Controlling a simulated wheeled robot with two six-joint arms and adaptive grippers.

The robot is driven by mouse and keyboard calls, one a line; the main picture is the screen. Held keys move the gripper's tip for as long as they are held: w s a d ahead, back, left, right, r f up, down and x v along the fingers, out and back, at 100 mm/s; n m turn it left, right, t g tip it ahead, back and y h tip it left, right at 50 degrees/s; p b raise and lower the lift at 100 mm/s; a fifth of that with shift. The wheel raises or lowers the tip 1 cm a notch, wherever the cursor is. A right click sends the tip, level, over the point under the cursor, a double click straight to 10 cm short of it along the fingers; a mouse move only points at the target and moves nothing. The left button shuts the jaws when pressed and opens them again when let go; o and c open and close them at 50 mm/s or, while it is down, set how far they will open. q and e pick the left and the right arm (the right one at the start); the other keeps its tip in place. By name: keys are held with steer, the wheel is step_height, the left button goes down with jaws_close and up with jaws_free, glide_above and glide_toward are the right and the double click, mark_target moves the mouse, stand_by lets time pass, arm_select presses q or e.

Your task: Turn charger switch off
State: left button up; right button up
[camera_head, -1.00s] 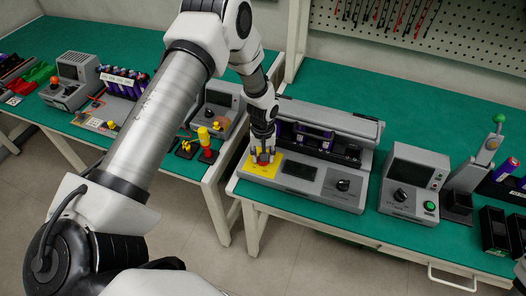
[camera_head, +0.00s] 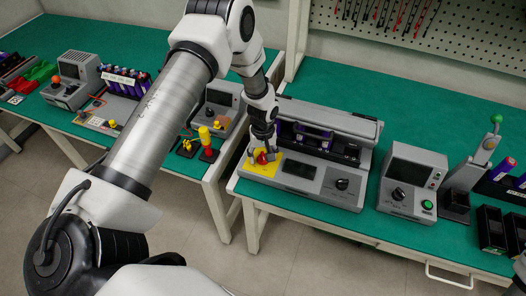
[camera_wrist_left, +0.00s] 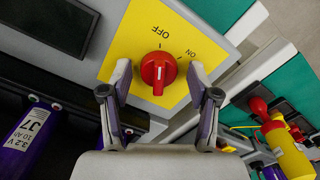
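The charger (camera_head: 305,171) is a grey unit on the green bench with a yellow plate (camera_head: 263,168) at its left end. Its switch is a red rotary knob (camera_head: 262,158), which also shows in the left wrist view (camera_wrist_left: 158,72). There the plate reads OFF and ON, and the knob's white line is roughly in line with the OFF mark. My left gripper (camera_head: 264,150) is just above the knob. In the left wrist view its fingers (camera_wrist_left: 160,80) are spread, one on each side of the knob with gaps between. My right gripper is not in view.
A black dial (camera_head: 342,184) sits on the charger's right. A grey box with a green button (camera_head: 409,182) stands further right. Red and yellow parts (camera_head: 206,143) stand on the neighbouring bench, left of the charger. A purple cell (camera_wrist_left: 35,135) lies close by in the left wrist view.

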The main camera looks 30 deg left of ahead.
mark_target(263, 155)
arm_select(q)
steer(key=shift+w, duration=0.1)
step_height(263, 155, up, 12)
stand_by(0.5)
